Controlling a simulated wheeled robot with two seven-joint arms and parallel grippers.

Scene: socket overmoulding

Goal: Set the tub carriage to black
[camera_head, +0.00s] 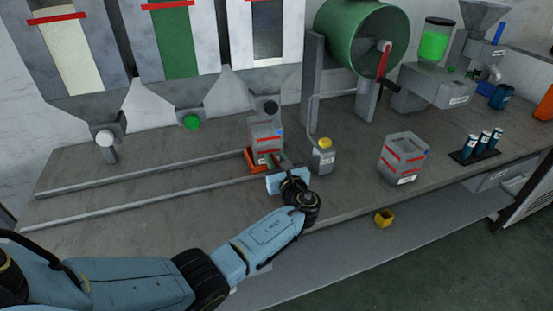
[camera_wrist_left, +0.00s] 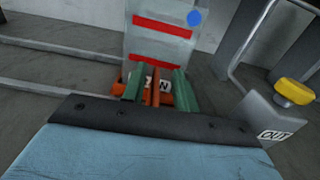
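The tub carriage (camera_head: 251,160) is an orange base at the right part of the two rails, below the hopper with the dark window (camera_head: 264,30) and its black knob (camera_head: 270,107). A grey translucent tub (camera_head: 265,130) with red bands stands upright on it. My left gripper (camera_head: 272,161) is at the carriage's front. In the left wrist view its two green fingers (camera_wrist_left: 158,84) are apart, with an orange part of the carriage (camera_wrist_left: 157,101) and a white label between them. I cannot tell whether they press on it. My right gripper is not in view.
Hoppers with cream (camera_head: 70,60) and green (camera_head: 176,42) windows stand to the left. A post with a yellow knob (camera_head: 325,143) stands close right of my gripper. Another red-banded tub (camera_head: 403,155) is farther right. The rails (camera_head: 150,178) left of the carriage are clear.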

